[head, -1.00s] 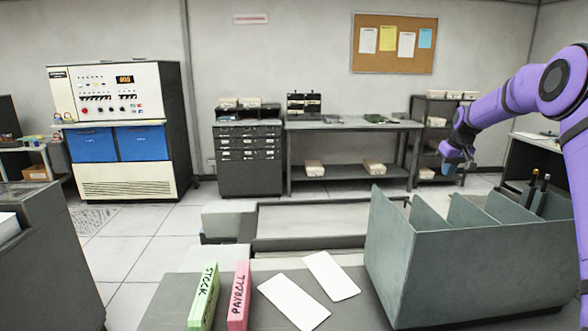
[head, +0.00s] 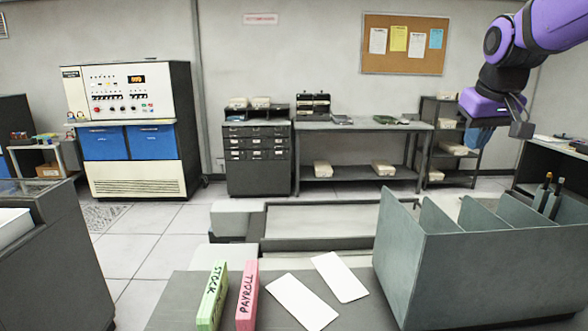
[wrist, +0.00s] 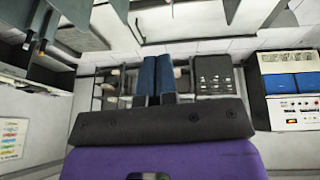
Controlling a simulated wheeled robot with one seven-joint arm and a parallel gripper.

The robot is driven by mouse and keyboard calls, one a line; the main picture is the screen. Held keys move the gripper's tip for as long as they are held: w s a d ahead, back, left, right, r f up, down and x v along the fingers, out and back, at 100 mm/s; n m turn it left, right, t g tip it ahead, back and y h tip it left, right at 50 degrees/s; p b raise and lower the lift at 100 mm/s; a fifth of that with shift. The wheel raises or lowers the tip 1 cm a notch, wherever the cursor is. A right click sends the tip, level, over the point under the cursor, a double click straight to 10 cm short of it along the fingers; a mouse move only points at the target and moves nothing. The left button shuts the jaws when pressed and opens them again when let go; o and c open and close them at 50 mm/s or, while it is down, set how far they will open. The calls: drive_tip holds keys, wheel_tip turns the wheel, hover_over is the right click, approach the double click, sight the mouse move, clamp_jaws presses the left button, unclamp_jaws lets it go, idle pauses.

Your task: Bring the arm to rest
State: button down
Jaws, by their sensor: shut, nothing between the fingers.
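My purple arm reaches in from the upper right of the head view. The wrist view is upside down relative to the room.
The grey divided bin (head: 470,275) stands at the right of the near table. A green STOCK block (head: 212,298), a pink PAYROLL block (head: 247,298) and two white cards (head: 301,301) (head: 340,277) lie beside it. A blue-and-cream machine (head: 131,130) stands at the back left.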

drive_tip(key=s+a+f, duration=0.2)
drive_tip(key=s+f, duration=0.1)
drive_tip(key=s, duration=0.9)
drive_tip(key=s+a+f, duration=0.2)
drive_tip(key=s+f, duration=0.1)
drive_tip(key=s, duration=0.9)
drive_tip(key=shift+a+t+y, duration=0.15)
drive_tip(key=shift+t+y, duration=0.15)
drive_tip(key=shift+t, duration=0.1)
